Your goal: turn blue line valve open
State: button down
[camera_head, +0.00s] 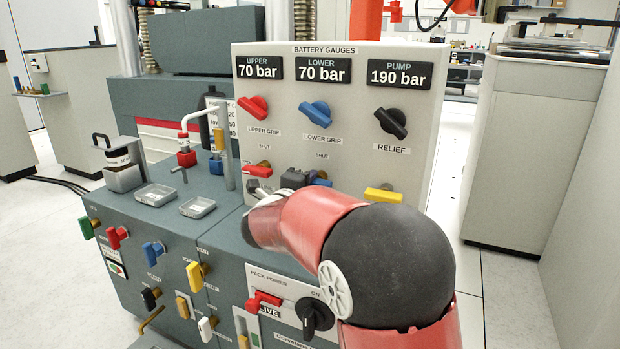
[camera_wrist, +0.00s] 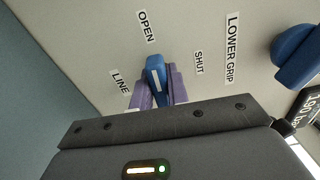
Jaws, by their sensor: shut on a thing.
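The blue line valve handle (camera_wrist: 156,74) shows in the wrist view, between the pale purple fingers of my gripper (camera_wrist: 161,88). The fingers are shut on it, one on each side. The handle's visible end points up, toward the OPEN label (camera_wrist: 146,25); the SHUT label (camera_wrist: 198,62) is to its right and the LINE label (camera_wrist: 120,82) to its left. The handle's lower part is hidden by my gripper body. In the head view, a little of the blue valve (camera_head: 320,178) shows behind my gripper (camera_head: 297,178), low on the gauge panel.
The blue lower grip knob (camera_wrist: 296,56) is to the right in the wrist view. On the panel (camera_head: 420,150), a red handle (camera_head: 257,171) is left of my gripper and a yellow handle (camera_head: 383,195) right. Two small trays (camera_head: 155,194) lie on the bench.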

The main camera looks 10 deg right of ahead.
jog(key=shift+f+n, duration=0.1)
jog(key=shift+n, duration=0.4)
jog(key=c, duration=1.4)
grip_release()
jog(key=shift+o, duration=0.2)
jog(key=v, duration=0.7)
jog(key=shift+s+a, duration=0.25)
jog(key=shift+s, duration=0.05)
